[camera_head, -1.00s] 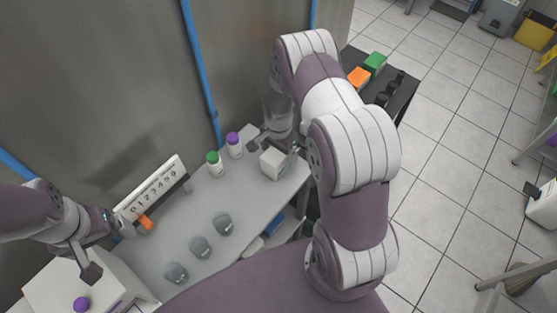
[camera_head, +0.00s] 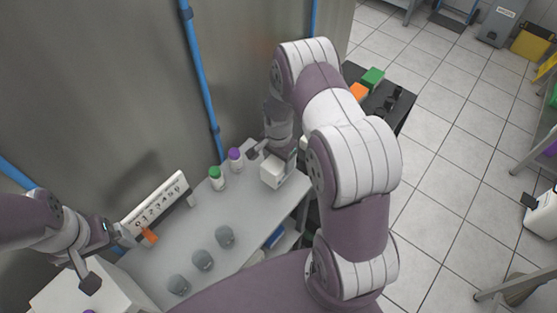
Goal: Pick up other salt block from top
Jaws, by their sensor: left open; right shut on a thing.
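A white block (camera_head: 272,174), which looks like a salt block, is at the right end of the grey table. My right gripper (camera_head: 273,155) is at this block and shut on it; the arm partly hides the grip. I cannot tell whether the block touches the table. My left gripper (camera_head: 117,261) is open at the left, above a white box (camera_head: 52,290) and near a small orange piece (camera_head: 149,237). I cannot make out a second salt block clearly.
A green-capped bottle (camera_head: 217,179) and a purple-capped bottle (camera_head: 236,160) stand near the wall. A numbered rack (camera_head: 155,208) stands at the back left. A dark stand (camera_head: 392,104) holds green and orange blocks at the far right.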

